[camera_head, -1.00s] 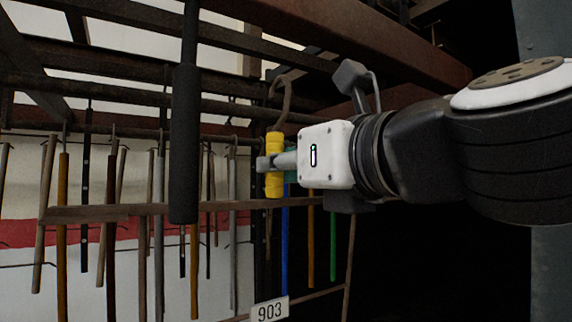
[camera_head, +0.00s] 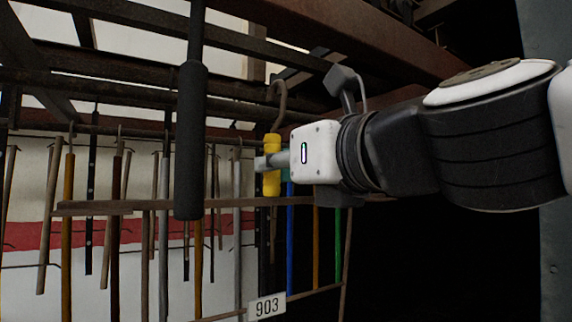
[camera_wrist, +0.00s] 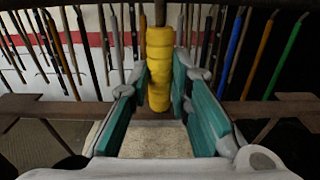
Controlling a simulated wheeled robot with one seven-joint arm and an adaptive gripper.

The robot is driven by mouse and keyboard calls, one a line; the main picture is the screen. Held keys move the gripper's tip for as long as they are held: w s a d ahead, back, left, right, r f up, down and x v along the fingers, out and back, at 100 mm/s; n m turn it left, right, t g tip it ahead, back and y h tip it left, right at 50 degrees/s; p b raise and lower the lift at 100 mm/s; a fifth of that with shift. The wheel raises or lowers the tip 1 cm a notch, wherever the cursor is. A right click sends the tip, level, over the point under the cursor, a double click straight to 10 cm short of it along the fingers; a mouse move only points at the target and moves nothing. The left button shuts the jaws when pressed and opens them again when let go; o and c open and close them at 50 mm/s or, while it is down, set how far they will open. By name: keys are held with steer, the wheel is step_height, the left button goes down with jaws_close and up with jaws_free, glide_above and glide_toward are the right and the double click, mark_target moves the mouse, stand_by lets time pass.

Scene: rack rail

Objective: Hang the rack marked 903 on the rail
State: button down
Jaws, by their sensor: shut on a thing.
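The rack marked 903 has a yellow grip (camera_head: 271,165) with a brown open hook (camera_head: 282,100) above it. A white tag reading 903 (camera_head: 267,307) hangs low on its brown frame. My gripper (camera_head: 265,163) is shut on the yellow grip, which stands upright. In the wrist view the yellow grip (camera_wrist: 160,65) sits between the teal finger pads. A dark horizontal rail (camera_head: 130,96) runs at the hook's height. I cannot tell whether the hook touches it.
A black padded post (camera_head: 190,140) hangs in front, left of the rack. Several coloured rods hang behind and below. A rusty beam (camera_head: 350,45) crosses above my arm. A grey column (camera_head: 545,90) stands at the right. The area below my arm is dark.

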mark_target(276, 188)
steer(key=shift+f+b, duration=1.45)
stand_by(0.3)
steer(key=c, duration=1.4)
jaws_free()
steer(key=shift+o, duration=0.3)
steer(key=shift+f, duration=0.1)
steer(key=shift+o, duration=1.1)
